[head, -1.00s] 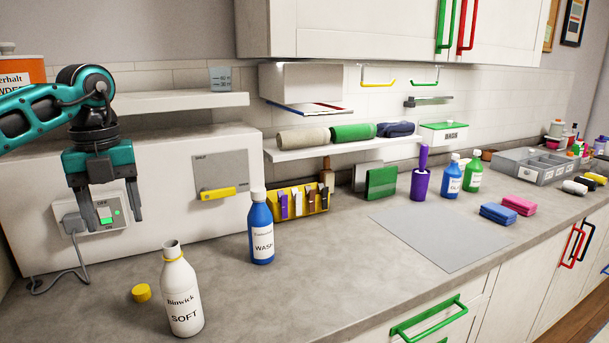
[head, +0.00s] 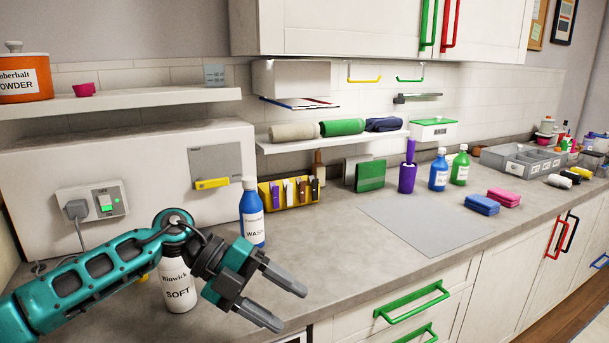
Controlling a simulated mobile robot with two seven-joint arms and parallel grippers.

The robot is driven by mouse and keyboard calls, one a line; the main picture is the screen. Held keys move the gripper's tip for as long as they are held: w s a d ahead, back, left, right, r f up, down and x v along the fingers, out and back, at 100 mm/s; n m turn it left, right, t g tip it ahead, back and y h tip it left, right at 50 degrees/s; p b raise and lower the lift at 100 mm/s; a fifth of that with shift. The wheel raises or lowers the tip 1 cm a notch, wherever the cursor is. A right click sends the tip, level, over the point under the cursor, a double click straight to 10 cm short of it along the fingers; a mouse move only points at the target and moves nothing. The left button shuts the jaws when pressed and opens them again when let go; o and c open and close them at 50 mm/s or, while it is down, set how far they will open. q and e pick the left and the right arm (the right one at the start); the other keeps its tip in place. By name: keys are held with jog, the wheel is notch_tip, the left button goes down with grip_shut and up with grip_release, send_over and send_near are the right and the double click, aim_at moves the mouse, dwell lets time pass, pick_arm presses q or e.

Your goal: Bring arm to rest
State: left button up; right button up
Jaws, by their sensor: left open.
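My left arm comes in from the lower left. Its gripper (head: 287,304) is open and empty, tilted down to the right, in front of the counter's near edge. The white SOFT bottle (head: 180,293) stands on the counter behind my arm, its top hidden by the arm. My right gripper is not in view.
A wall socket with a switch (head: 112,200) is on the white panel at the left. A grey mat (head: 425,225) lies bare on the counter. A green drawer handle (head: 411,300) sticks out below the counter edge. Shelves (head: 140,101) hang above.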

pick_arm(q)
jog(key=s+d+n+t+h, duration=0.2)
jog(key=s+d+n+h, duration=0.1)
jog(key=d+h, duration=0.35)
jog(key=a+f+n+t+y+b, duration=0.1)
jog(key=a+f+n+t+y, duration=0.55)
jog(key=n, duration=0.55)
jog(key=a+f+n+t+y, duration=0.3)
jog(key=a+f+n+t, duration=0.2)
jog(key=f+n+t, duration=0.45)
jog(key=s+a+f+n+g+y, duration=0.4)
jog(key=s+a+f+n+y, duration=0.2)
jog(key=s+f, duration=0.7)
jog(key=s+a+n, duration=0.1)
jog(key=a, duration=0.1)
jog(key=shift+a+g+y+b, duration=0.3)
jog(key=shift+a+g+b, duration=0.05)
jog(key=shift+g, duration=0.05)
